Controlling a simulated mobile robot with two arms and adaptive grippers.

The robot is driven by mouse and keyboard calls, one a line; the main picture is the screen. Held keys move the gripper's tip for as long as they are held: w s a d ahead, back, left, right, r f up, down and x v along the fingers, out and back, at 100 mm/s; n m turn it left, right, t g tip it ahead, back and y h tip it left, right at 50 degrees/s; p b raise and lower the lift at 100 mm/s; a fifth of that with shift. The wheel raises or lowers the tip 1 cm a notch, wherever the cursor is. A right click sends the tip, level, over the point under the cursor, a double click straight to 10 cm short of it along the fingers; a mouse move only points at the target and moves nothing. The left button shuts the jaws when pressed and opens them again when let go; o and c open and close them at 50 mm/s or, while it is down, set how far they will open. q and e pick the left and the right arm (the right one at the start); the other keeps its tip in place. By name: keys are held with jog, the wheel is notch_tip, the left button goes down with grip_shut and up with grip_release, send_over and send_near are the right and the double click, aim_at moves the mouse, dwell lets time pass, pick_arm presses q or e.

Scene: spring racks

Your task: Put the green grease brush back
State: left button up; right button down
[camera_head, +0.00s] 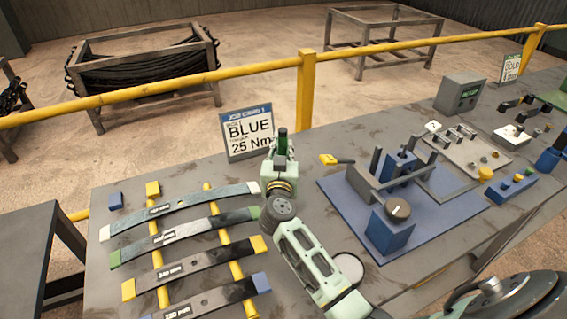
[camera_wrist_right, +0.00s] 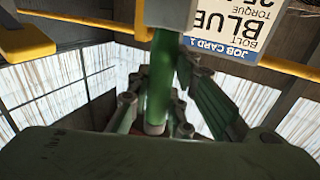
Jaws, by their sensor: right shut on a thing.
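The green grease brush (camera_head: 282,138) stands roughly upright in my right gripper (camera_head: 280,158), in front of the job card. In the right wrist view the green brush handle (camera_wrist_right: 160,85) runs upright between the fingers of my right gripper (camera_wrist_right: 158,110), which are shut on it. The lower end of the brush is hidden by the gripper in the head view. My left gripper is not in view.
Several leaf springs (camera_head: 180,210) lie across yellow rails at left. The job card (camera_head: 248,132) stands behind the gripper. A yellow-handled tool (camera_head: 336,160) and blue fixture board (camera_head: 340,200) are right.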

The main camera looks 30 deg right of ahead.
notch_tip(320, 180, down, 3)
jog(key=shift+w+f+b, duration=0.1)
jog(key=shift+b, duration=0.35)
jog(key=shift+f, duration=0.2)
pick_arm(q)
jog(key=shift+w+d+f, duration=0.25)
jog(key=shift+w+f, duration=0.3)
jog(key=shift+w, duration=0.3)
pick_arm(e)
jog(key=c, duration=2.1)
grip_release()
jog(key=shift+f, duration=0.15)
jog(key=o, duration=0.5)
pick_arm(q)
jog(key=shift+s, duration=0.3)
